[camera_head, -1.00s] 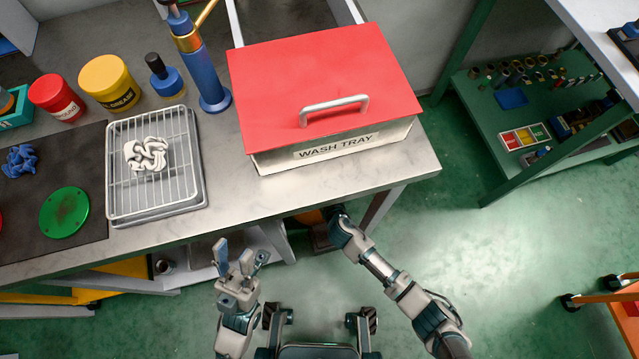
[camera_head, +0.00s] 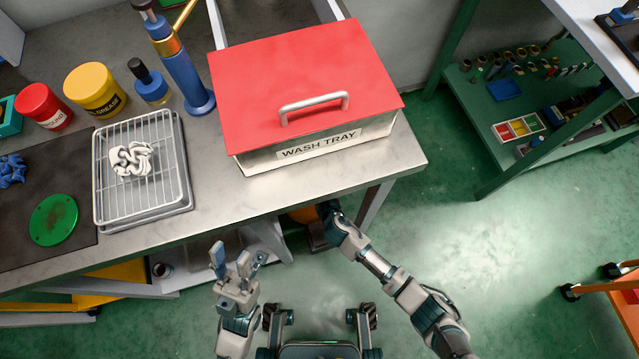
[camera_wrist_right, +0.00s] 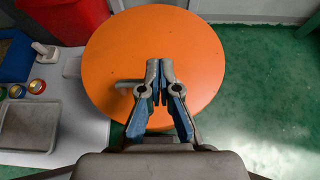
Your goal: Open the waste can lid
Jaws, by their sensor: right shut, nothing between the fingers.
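The waste can shows in the right wrist view as a round orange lid (camera_wrist_right: 205,55), seen from above and closed as far as I can tell. A grey handle (camera_wrist_right: 127,87) on the lid shows just left of my fingers, partly hidden by them. My right gripper (camera_wrist_right: 160,68) is shut and empty over the lid; I cannot tell whether it touches it. In the head view a bit of the orange can (camera_head: 302,215) shows below the workbench edge, mostly hidden, beside my right gripper (camera_head: 327,210). My left gripper (camera_head: 238,260) is open and empty in front of the bench.
The workbench (camera_head: 225,205) overhangs the can area. On it stand a red-lidded wash tray (camera_head: 300,75), a wire rack (camera_head: 110,200) and several jars. A green shelf (camera_head: 470,115) stands at right. Open green floor (camera_head: 460,240) lies between.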

